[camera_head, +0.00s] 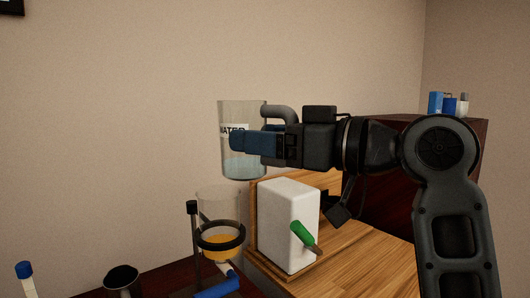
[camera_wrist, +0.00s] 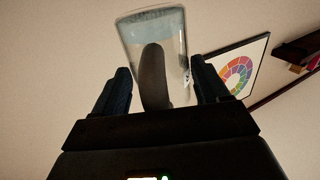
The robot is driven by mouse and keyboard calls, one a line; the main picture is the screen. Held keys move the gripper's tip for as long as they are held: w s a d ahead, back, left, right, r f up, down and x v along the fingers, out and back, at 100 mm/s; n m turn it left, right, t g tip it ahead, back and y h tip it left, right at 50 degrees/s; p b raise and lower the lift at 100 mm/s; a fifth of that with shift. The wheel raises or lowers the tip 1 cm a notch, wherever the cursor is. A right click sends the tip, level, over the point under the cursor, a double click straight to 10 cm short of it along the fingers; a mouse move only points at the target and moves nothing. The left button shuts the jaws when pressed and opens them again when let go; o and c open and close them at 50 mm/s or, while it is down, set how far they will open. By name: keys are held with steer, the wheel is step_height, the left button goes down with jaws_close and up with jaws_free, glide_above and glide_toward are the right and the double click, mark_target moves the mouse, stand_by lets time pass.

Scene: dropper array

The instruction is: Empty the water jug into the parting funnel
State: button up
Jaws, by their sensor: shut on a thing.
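The water jug (camera_head: 236,110) is a clear vessel with a "WATER" label and a grey handle, with bluish water low inside. My gripper (camera_head: 247,142) is shut on the jug and holds it in the air, roughly upright, above the parting funnel. The jug also shows between the two fingers in the wrist view (camera_wrist: 177,30), with its handle toward me. The parting funnel (camera_head: 218,207) is a clear vessel with orange liquid low inside, held in a dark ring on a stand. The jug is apart from the funnel.
A dark cup (camera_head: 122,280) and a blue-capped item (camera_head: 25,272) are at lower left. Several small containers (camera_head: 449,104) sit on a dark cabinet at right.

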steer(key=shift+a+r, duration=0.15)
steer(key=shift+r, duration=0.1)
steer(key=shift+r+p, duration=0.1)
steer(key=shift+p, duration=0.35)
steer(key=shift+s+g+h+p, duration=0.15)
steer(key=shift+g+h+p, duration=0.35)
steer(key=shift+p, duration=0.65)
steer(key=shift+s+d+f+h+p, duration=0.1)
steer(key=shift+d+f+h+p, duration=0.15)
steer(key=shift+f+h+p, duration=0.2)
steer(key=shift+g, duration=0.3)
